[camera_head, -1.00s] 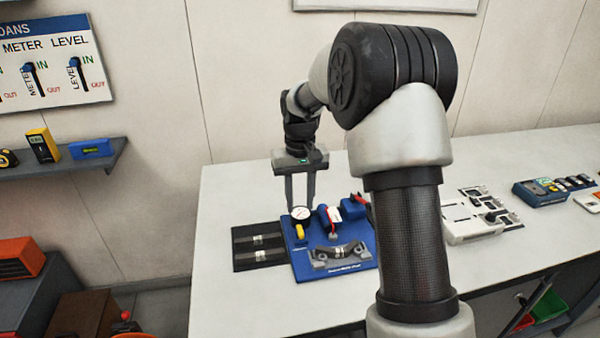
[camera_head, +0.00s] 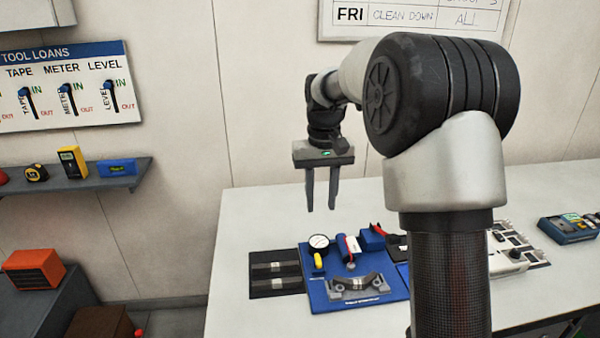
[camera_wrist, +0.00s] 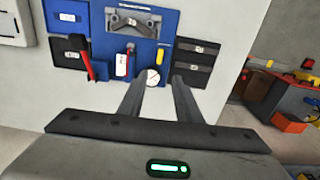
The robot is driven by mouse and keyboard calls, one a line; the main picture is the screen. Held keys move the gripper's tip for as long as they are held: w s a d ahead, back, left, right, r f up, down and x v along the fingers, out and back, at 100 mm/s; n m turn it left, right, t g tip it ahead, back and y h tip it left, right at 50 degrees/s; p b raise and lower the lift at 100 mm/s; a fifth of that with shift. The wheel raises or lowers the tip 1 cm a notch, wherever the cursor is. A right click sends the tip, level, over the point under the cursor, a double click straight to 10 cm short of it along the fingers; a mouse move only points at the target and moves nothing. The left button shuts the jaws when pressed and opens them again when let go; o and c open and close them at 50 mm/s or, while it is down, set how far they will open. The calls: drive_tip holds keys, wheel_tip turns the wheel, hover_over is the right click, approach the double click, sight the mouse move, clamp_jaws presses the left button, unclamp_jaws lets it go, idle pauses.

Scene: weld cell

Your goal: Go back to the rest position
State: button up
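My gripper (camera_head: 321,190) hangs pointing down above the back edge of the white table (camera_head: 240,222), with its two fingers apart and nothing between them. In the wrist view my gripper (camera_wrist: 160,82) is also open and empty. Below it lies a blue board (camera_head: 317,292) holding a round white dial gauge (camera_head: 318,242), a red-and-white tool (camera_head: 347,246) and a curved dark part on a grey holder (camera_head: 358,284). The gripper is clear of all of them.
A black tray (camera_head: 275,287) with two strips lies left of the board. A wall shelf (camera_head: 110,182) holds a yellow meter (camera_head: 72,162) and a blue level (camera_head: 116,168). A blue device (camera_head: 568,229) stands at the table's right.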

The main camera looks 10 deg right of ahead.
drive_tip(key=s+r+t+p, duration=0.2)
drive_tip(key=s+r, duration=0.5)
drive_tip(key=s, duration=0.3)
drive_tip(key=s+r+t+p, duration=0.2)
drive_tip(key=s+r+p, duration=0.1)
drive_tip(key=s+r, duration=0.6)
drive_tip(key=s+f+t+p, duration=0.1)
drive_tip(key=s+f, duration=0.1)
drive_tip(key=s, duration=0.8)
drive_tip(key=shift+a+f, duration=0.2)
